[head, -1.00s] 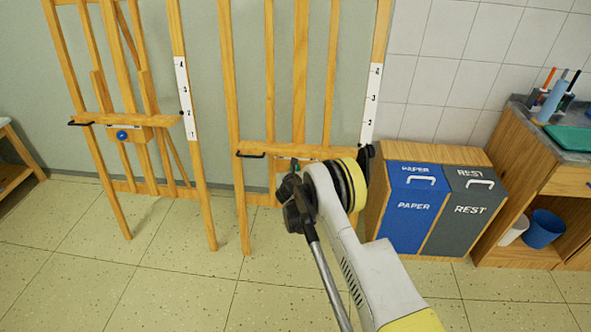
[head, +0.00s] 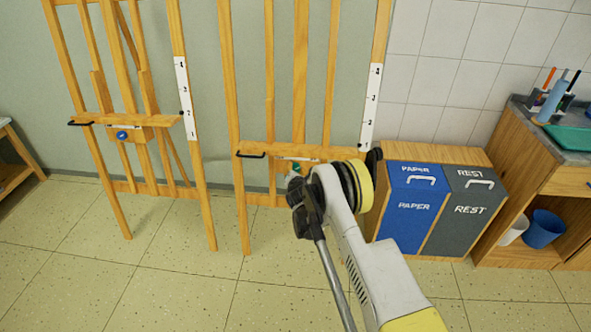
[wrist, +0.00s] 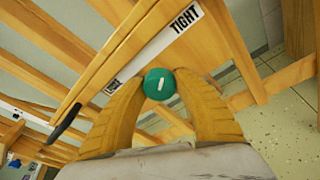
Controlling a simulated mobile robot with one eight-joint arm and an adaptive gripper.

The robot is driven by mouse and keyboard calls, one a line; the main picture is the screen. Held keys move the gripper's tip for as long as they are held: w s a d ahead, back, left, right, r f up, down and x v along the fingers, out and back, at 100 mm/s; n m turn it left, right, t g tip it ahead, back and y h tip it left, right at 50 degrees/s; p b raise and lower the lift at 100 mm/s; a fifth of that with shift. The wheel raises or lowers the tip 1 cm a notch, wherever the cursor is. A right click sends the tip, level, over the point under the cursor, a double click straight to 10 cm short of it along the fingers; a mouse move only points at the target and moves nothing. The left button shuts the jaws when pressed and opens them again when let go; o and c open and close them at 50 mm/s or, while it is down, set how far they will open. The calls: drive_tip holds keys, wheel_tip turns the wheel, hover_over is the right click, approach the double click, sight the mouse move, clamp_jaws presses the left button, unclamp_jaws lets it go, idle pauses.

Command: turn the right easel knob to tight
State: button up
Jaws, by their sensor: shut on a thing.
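The right easel (head: 236,130) has a green round knob (wrist: 159,84) with a short white mark on its face. In the wrist view the mark lies nearly level. My gripper (wrist: 161,87) is shut on the knob, one yellow finger on each side. A white strip (wrist: 150,50) beside the knob reads TIGHT at its upper right end; a label at its lower left end is hard to read. A bit of the green knob also shows in the head view (head: 297,168), where my arm hides most of my gripper.
The left easel (head: 187,165) has a blue knob (head: 122,134). PAPER and REST bins (head: 405,225) stand right of my arm, close to it. A wooden counter (head: 520,180) is farther right. The tiled floor in front of the easels is clear.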

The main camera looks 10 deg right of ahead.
drive_tip(key=shift+m, duration=0.4)
drive_tip(key=shift+a, duration=0.1)
drive_tip(key=o, duration=1.2)
drive_tip(key=shift+c, duration=0.2)
drive_tip(key=d+v, duration=0.1)
drive_tip(key=v, duration=0.6)
drive_tip(key=shift+s+a, duration=0.25)
drive_tip(key=shift+a, duration=0.25)
